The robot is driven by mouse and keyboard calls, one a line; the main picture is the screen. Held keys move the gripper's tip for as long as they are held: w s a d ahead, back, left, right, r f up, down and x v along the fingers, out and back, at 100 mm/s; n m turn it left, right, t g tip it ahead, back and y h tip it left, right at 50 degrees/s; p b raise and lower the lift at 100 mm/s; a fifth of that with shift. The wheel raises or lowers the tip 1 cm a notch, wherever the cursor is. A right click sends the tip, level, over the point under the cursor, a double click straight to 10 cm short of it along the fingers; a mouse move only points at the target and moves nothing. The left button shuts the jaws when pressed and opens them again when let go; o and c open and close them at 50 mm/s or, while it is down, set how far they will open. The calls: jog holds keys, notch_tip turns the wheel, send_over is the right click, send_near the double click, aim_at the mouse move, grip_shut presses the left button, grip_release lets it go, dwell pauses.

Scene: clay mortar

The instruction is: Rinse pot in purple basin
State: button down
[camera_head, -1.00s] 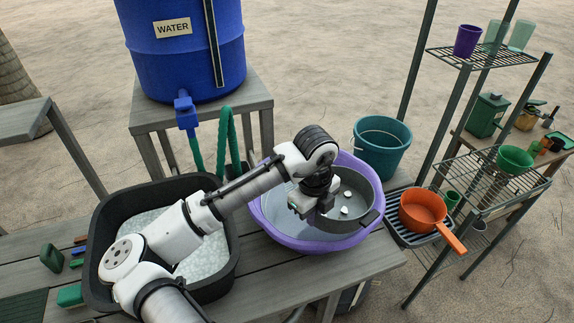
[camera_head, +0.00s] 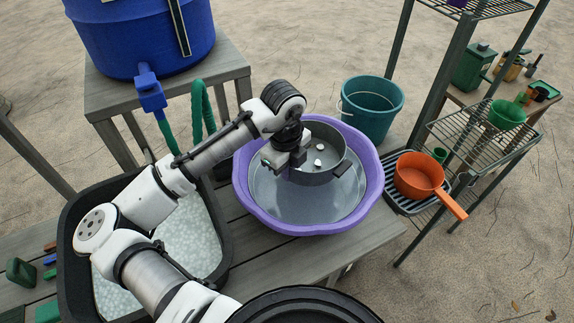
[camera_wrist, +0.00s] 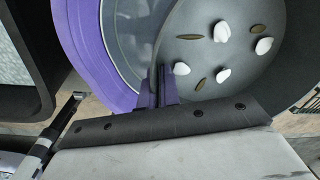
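The dark grey pot (camera_head: 330,172) is over the back part of the purple basin (camera_head: 373,172). White bits lie inside it, and the wrist view shows several white lumps and brown flecks on the pot's floor (camera_wrist: 210,60). My gripper (camera_head: 285,162) is at the pot's left side. In the wrist view its fingers (camera_wrist: 157,88) are closed on the pot's wall. The basin holds clear greyish water (camera_head: 300,205); its purple rim (camera_wrist: 85,50) also shows in the wrist view. I cannot tell whether the pot touches the water.
A black tub (camera_head: 75,230) of foamy water stands at left, a blue water barrel (camera_head: 135,40) behind. A teal bucket (camera_head: 370,110) is behind the basin. An orange pan (camera_head: 418,172) sits on a rack at right, near a metal shelf.

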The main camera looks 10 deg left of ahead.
notch_tip(320, 180, down, 13)
jog(key=b, duration=0.9)
jog(key=shift+f+b, duration=0.5)
jog(key=shift+b, duration=0.05)
jog(key=shift+r, duration=0.15)
dwell(0.4)
jog(key=shift+a, duration=0.1)
